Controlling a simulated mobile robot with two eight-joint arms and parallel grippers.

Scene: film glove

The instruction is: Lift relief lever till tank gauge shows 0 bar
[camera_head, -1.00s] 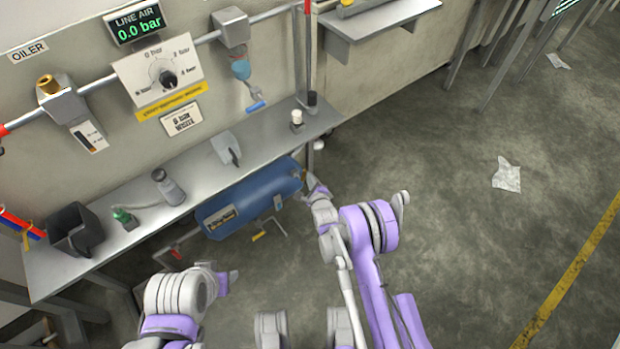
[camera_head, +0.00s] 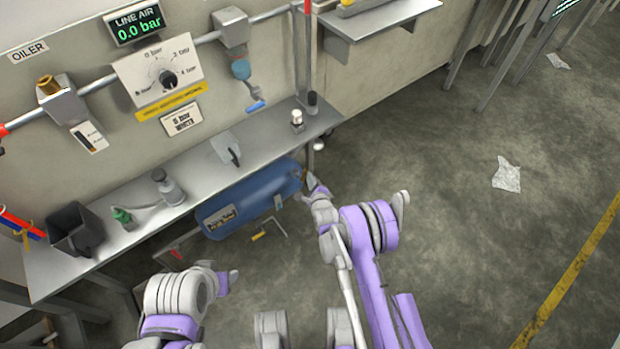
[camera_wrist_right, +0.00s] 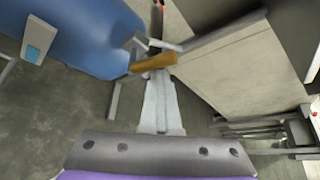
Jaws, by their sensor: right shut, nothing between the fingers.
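The blue tank (camera_head: 250,198) lies below the bench, with a label on its front. It also fills the upper left of the right wrist view (camera_wrist_right: 85,35). A brass-coloured piece (camera_wrist_right: 152,63) sticks out at the tank's end; I cannot tell for sure that it is the relief lever. My right gripper (camera_head: 312,182) is at the tank's right end. In the wrist view its shut fingers (camera_wrist_right: 158,78) reach the brass piece from below, with nothing between them; contact is unclear. No tank gauge reading is legible. My left gripper (camera_head: 230,280) is low, left of centre, its jaws unclear.
The bench (camera_head: 205,170) runs above the tank. The line air display (camera_head: 138,25) on the wall reads 0.0 bar, above a dial panel (camera_head: 158,75). A black bin (camera_head: 75,230) stands at the bench's left end.

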